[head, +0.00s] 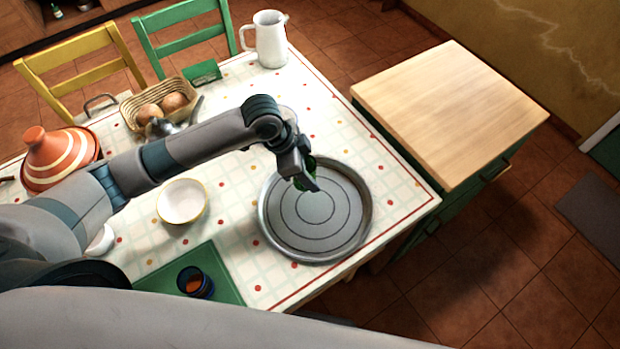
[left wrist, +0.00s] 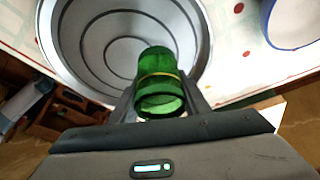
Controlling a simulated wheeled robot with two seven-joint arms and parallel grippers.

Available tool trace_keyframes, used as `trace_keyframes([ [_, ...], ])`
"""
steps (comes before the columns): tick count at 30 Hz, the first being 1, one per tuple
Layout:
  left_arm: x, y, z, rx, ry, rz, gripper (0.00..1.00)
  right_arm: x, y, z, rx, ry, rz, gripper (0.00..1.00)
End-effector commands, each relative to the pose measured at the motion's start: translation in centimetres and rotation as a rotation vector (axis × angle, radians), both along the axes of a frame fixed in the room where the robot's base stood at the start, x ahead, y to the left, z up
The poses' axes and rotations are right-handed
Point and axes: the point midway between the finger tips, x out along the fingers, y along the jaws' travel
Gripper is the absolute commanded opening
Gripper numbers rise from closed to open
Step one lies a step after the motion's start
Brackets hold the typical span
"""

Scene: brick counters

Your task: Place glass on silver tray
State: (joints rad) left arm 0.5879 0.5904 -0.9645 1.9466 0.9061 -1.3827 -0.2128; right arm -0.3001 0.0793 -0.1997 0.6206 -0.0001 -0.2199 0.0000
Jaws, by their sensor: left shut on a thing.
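The round silver tray (head: 340,236) lies on the table near its right corner; its rim and ringed floor also show in the left wrist view (left wrist: 85,55). My left gripper (head: 306,180) is over the tray's upper left part, pointing down. It is shut on a green glass (left wrist: 160,75) with a yellow band, held between the fingers in the left wrist view. In the head view the glass (head: 312,163) is mostly hidden by the gripper. I cannot tell whether its base touches the tray. My right gripper is not in view.
A white bowl (head: 182,202) stands left of the tray. A green mat (head: 228,285) with a dark blue cup (head: 196,282) lies in front. A bread basket (head: 133,108), striped tagine (head: 62,160) and white pitcher (head: 268,42) stand farther back. A wood-topped cabinet (head: 450,110) stands right.

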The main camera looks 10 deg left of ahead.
Motion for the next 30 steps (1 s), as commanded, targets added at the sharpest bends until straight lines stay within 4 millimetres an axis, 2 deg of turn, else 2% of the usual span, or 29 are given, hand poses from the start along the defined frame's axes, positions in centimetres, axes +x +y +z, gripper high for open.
trace_keyframes([
  [10,0.0,0.0,-0.1,-0.001,0.0,0.0,0.17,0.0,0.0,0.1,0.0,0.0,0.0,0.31],
  [21,0.0,0.0,-3.7,0.0,0.0,0.001,0.17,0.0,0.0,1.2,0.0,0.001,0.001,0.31],
  [30,0.0,0.0,-4.0,-0.001,-0.002,-0.001,0.17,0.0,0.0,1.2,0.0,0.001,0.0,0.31],
])
